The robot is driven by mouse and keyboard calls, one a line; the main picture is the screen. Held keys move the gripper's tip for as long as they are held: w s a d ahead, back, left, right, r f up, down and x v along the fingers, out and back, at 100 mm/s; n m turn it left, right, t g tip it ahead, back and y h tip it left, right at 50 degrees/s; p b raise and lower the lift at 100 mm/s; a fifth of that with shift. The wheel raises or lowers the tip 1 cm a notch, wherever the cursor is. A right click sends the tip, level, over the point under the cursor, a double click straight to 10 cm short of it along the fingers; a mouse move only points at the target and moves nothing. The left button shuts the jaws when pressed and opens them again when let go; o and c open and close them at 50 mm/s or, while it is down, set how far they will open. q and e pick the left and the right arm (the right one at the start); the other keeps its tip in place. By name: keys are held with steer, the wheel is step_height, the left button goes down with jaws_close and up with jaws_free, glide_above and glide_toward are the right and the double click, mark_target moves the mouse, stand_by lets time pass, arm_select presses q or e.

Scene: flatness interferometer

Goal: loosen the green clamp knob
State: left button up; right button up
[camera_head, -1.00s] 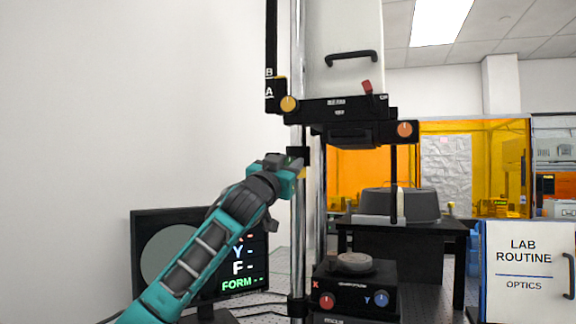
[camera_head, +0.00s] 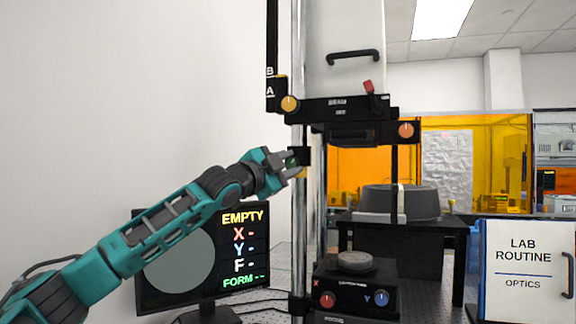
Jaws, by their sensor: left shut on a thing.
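My left gripper (camera_head: 294,165) comes in from the left and is shut at the column (camera_head: 298,220), by a small black clamp block. The fingers are closed on this knob. My right gripper is not in view.
A monitor (camera_head: 240,218) reading "EMPTY" stands below my left arm. A black stage (camera_head: 356,291) with a red and a blue knob sits at the column's foot. The instrument head (camera_head: 345,112) with orange knobs is above the gripper.

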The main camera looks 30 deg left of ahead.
arm_select(q)
steer(key=m, duration=0.2)
steer(key=m+g, duration=0.1)
steer(key=m, duration=0.1)
steer(key=shift+r+m+g+h, duration=0.15)
steer(key=shift+m+g+h, duration=0.15)
steer(key=shift+m+h, duration=0.1)
steer(key=shift+r+m+g, duration=0.1)
steer(key=shift+m+g, duration=0.5)
steer(key=shift+m, duration=0.9)
steer(key=shift+a, duration=0.1)
steer(key=o, duration=1)
steer(key=shift+o, duration=0.2)
steer(key=shift+s, duration=0.1)
steer(key=s+a+b, duration=0.2)
steer(key=s, duration=1)
steer(key=shift+s+r, duration=0.3)
steer(key=shift+r, duration=0.05)
steer(key=shift+d, duration=0.1)
